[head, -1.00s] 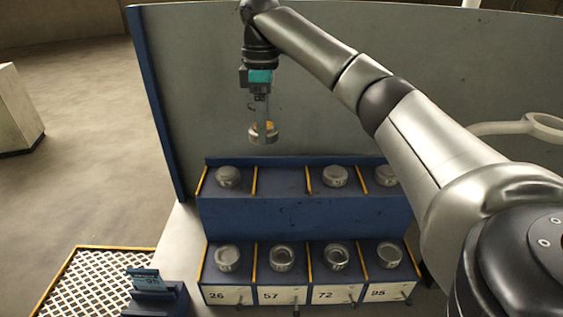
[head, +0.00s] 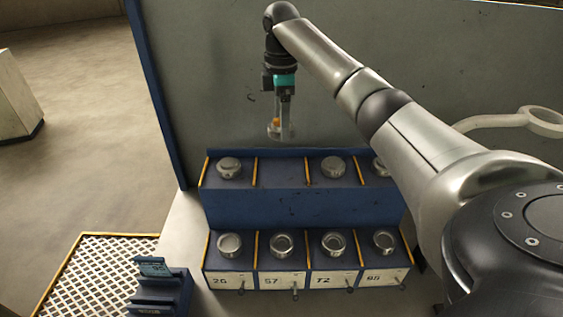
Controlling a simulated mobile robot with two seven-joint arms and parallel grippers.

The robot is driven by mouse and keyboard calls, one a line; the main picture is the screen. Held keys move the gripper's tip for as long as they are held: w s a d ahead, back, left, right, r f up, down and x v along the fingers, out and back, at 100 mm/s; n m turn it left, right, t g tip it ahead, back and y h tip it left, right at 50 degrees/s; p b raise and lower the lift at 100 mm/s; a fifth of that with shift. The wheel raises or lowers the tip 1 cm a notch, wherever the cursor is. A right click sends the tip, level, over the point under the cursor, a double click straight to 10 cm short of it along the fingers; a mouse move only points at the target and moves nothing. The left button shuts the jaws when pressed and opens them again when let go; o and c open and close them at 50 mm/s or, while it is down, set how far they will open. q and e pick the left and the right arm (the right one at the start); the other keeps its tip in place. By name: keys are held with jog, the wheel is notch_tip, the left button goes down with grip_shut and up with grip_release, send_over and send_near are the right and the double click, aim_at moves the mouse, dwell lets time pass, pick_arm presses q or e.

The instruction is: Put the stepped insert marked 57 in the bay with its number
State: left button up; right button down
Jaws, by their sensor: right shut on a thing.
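My right gripper (head: 281,133) hangs from the arm that comes in from the right, above the blue two-tier rack (head: 300,208). It is shut on a round metal stepped insert (head: 273,130), held in the air over the empty upper bay between two inserts; its marking cannot be read. The bay labelled 57 (head: 283,282) is second from the left in the lower row, and a round metal piece (head: 282,245) sits in it. My left gripper is not in view.
Lower bays 26 (head: 231,282), 72 and 95 each hold a round metal piece. Upper inserts stand at the left (head: 229,168), middle right (head: 333,167) and right, partly behind my arm. A white mesh mat (head: 90,270) and a blue card holder (head: 160,290) are at lower left.

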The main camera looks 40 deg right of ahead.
send_over(282, 170)
notch_tip(282, 170, down, 6)
jog(key=shift+s+a+r+p, duration=0.1)
jog(key=shift+r+p, duration=0.15)
jog(key=shift+p, duration=0.1)
jog(key=shift+f+p, duration=0.3)
jog(key=shift+f, duration=2.5)
jog(key=shift+f, duration=0.15)
grip_release()
notch_tip(282, 170, up, 12)
jog(key=shift+r+b, duration=0.1)
jog(key=shift+b, duration=0.75)
